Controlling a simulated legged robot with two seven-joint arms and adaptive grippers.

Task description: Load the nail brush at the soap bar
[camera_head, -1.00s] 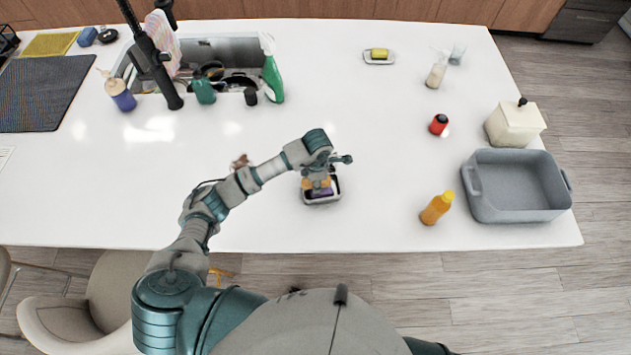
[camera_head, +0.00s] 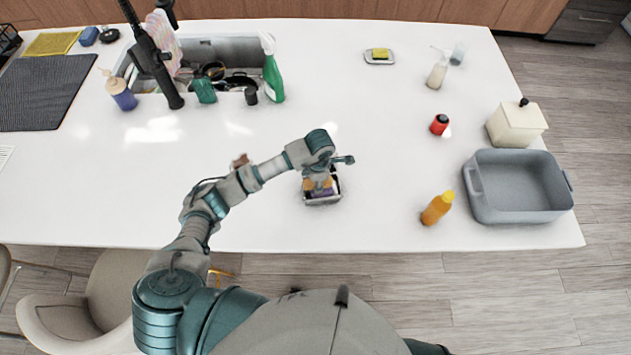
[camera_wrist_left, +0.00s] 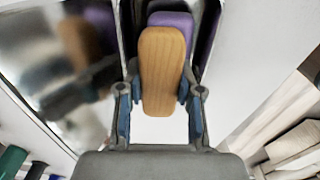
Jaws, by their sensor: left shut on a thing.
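My left gripper (camera_head: 318,183) is shut on the nail brush, whose wooden back (camera_wrist_left: 162,70) fills the middle of the left wrist view between the two fingers. The purple soap bar (camera_wrist_left: 172,19) shows behind and beside the brush. In the head view the brush is over a small grey dish (camera_head: 323,201) near the front of the counter, with a little purple visible. The bristles are hidden, so I cannot tell whether they touch the soap. My right gripper is not in view.
An orange-yellow bottle (camera_head: 437,208) and a grey basin (camera_head: 518,186) stand to the right. A red jar (camera_head: 439,124) is farther back. A small brown item (camera_head: 240,161) lies left of the dish, behind my forearm. The counter behind the dish is clear.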

